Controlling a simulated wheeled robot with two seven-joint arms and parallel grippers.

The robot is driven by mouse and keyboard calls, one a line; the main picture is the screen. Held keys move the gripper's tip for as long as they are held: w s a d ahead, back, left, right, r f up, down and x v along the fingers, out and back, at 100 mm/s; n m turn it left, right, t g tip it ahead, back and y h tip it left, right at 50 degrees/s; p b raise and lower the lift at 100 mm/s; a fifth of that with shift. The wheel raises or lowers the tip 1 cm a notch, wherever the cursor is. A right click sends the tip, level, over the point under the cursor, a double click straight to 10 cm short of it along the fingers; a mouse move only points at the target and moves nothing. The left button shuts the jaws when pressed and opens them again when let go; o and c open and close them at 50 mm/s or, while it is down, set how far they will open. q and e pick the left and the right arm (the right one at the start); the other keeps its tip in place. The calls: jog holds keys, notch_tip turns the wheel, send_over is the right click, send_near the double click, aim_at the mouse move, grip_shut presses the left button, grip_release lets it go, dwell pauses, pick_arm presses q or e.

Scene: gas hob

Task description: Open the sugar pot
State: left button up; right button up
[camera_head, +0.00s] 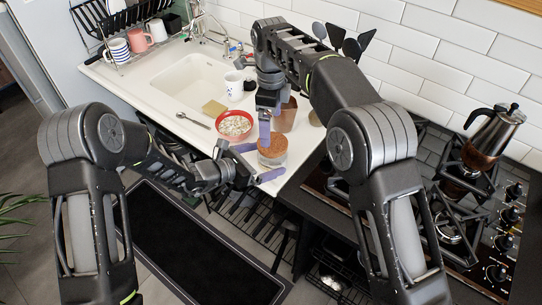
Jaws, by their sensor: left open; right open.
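A round clear jar with a reddish-brown top, which looks like the sugar pot (272,151), stands upright near the counter's front edge. I cannot tell whether the brown is a lid or contents. My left gripper (264,162) is open, with one finger at the jar's left side and the other in front of it. I cannot tell whether they touch it. My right gripper (276,130) is open and points down just above and behind the jar. One finger is close to the brown top; the other is partly hidden.
A brown container (287,119) is close behind my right gripper. The gas hob with a moka pot (492,136) is right. The sink (188,82) lies left.

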pick_arm(q)
jog(key=shift+x, duration=1.3)
jog(key=shift+w+a, duration=0.1)
pick_arm(e)
jog(key=shift+a, duration=0.1)
pick_arm(q)
jog(key=shift+c, duration=0.4)
